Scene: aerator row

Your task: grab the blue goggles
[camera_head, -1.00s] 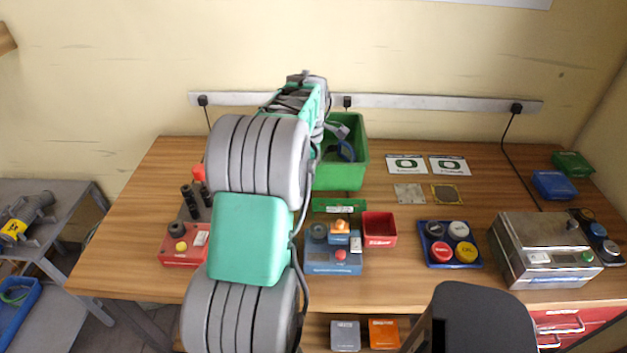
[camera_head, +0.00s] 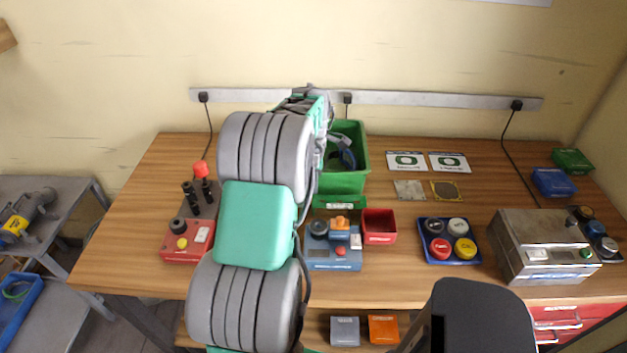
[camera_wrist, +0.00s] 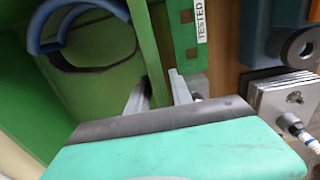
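Blue goggles lie inside the green bin (camera_head: 345,183); a blue part (camera_head: 348,158) shows past my arm in the head view. In the wrist view, their curved blue frame (camera_wrist: 62,22) and a dark strap (camera_wrist: 85,66) lie at upper left against the bin's green inside. The rest is out of frame or hidden. My gripper (camera_wrist: 160,85) points down at the bin's wall, right of the goggles in the wrist view. Its two fingers stand apart, seemingly one on each side of the wall, with no goggles between them. Contact with the wall is unclear.
A green strip marked TESTED (camera_wrist: 190,30) lies close beside the bin wall. The blue control box (camera_head: 333,258) and red box (camera_head: 379,227) stand in front of the bin.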

